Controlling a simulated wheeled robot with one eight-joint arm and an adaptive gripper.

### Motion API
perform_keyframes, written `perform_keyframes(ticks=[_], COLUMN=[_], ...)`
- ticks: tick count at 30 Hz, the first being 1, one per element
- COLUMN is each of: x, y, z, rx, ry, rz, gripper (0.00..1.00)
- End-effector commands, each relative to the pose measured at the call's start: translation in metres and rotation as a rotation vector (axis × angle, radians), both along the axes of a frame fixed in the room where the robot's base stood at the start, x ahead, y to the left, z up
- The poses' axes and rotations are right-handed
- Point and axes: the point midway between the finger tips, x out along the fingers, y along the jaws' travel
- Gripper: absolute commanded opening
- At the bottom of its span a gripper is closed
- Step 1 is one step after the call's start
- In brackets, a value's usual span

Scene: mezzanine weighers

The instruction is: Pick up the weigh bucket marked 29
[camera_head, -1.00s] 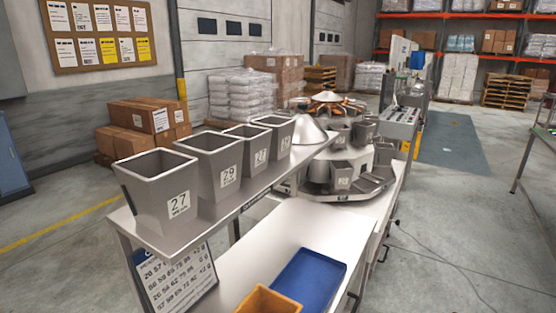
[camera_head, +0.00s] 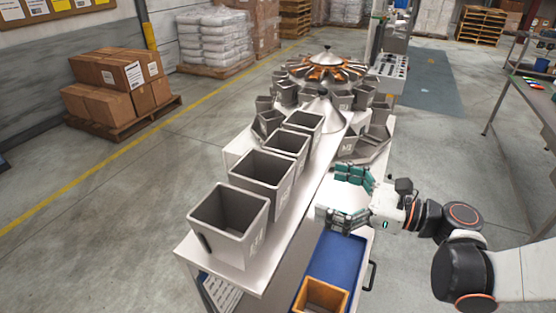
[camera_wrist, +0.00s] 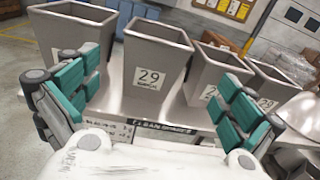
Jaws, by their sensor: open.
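The weigh bucket marked 29 (camera_wrist: 152,62) is a grey, square, tapered steel bucket with a white label, upright on a raised shelf. In the head view it is the second bucket from the near end (camera_head: 285,192), its label not readable there. My gripper (camera_head: 328,196) is open and empty, to the right of the bucket row. In the wrist view its teal fingers (camera_wrist: 160,88) frame bucket 29, which stands ahead between them, with a gap still visible. The left finger covers part of the neighbouring bucket.
Bucket 27 (camera_head: 228,222) stands close on the near side of bucket 29; two more buckets (camera_head: 288,143) (camera_head: 304,122) stand beyond. A blue tray (camera_head: 330,262) and an orange bin (camera_head: 322,294) lie on the lower bench. The multihead weigher (camera_head: 325,68) is behind.

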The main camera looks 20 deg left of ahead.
Motion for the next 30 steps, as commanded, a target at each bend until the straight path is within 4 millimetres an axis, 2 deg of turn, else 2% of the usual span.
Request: perform_keyframes(ticks=[5, 15, 25, 30], x=[0.0, 0.006, 0.008, 0.008], y=[0.01, 0.069, 0.095, 0.12], z=[0.007, 0.007, 0.009, 0.013], rx=[0.042, 0.041, 0.04, 0.04], ry=[0.042, 0.04, 0.039, 0.039], rz=[0.015, 0.016, 0.014, 0.015], gripper=[1.0, 1.0, 1.0, 1.0])
